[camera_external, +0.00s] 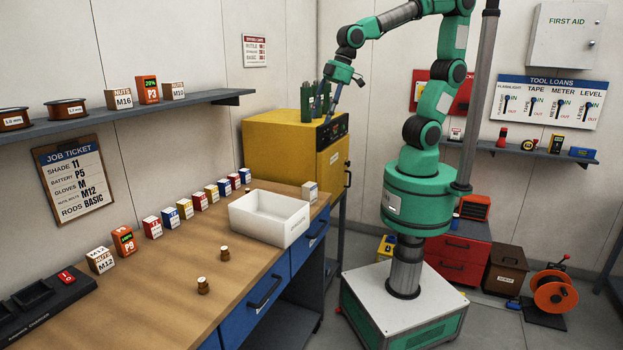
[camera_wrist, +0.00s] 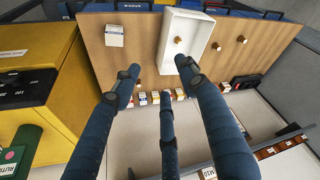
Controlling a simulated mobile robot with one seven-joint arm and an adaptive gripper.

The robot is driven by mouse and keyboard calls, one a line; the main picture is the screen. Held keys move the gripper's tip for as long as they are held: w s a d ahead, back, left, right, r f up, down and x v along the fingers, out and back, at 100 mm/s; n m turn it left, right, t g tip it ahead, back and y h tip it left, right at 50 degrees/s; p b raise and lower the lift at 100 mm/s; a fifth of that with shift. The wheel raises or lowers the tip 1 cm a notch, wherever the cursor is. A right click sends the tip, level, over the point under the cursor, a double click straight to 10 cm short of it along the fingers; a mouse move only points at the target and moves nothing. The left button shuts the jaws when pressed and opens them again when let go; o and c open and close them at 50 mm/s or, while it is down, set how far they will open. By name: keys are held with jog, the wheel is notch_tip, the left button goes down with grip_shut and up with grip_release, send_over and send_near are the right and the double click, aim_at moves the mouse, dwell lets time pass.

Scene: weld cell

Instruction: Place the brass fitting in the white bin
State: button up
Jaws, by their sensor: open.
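The white bin (camera_external: 270,222) stands on the wooden bench, and it also shows at the top of the wrist view (camera_wrist: 207,35). Two small brass fittings, one nearer (camera_external: 203,285) and one farther (camera_external: 224,253), stand upright on the bench on the near side of the bin. In the wrist view, two fittings (camera_wrist: 216,46) (camera_wrist: 241,39) are right of the bin, and another brass fitting (camera_wrist: 178,40) appears inside it. The external view does not show that one in the bin. My gripper (camera_wrist: 160,75) is open and empty, its blue fingers spread, high near the yellow cabinet.
The yellow cabinet (camera_external: 285,153) stands beyond the bench, with dark green cylinders (camera_external: 316,100) on top close to my gripper. Small boxes (camera_external: 186,208) line the bench's wall side, under a wall shelf (camera_external: 150,105). One box (camera_external: 310,190) stands beyond the bin. The bench's near middle is mostly clear.

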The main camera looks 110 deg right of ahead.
jog(key=s+d+r+t, duration=0.1)
jog(key=s+r, duration=0.2)
jog(key=s, duration=1.4)
jog(key=shift+d+r+t, duration=0.15)
jog(key=shift+d+t, duration=0.05)
jog(key=shift+t, duration=0.1)
notch_tip(320, 180, down, 3)
jog(key=b, duration=0.3)
jog(key=shift+f, duration=0.2)
dwell(0.8)
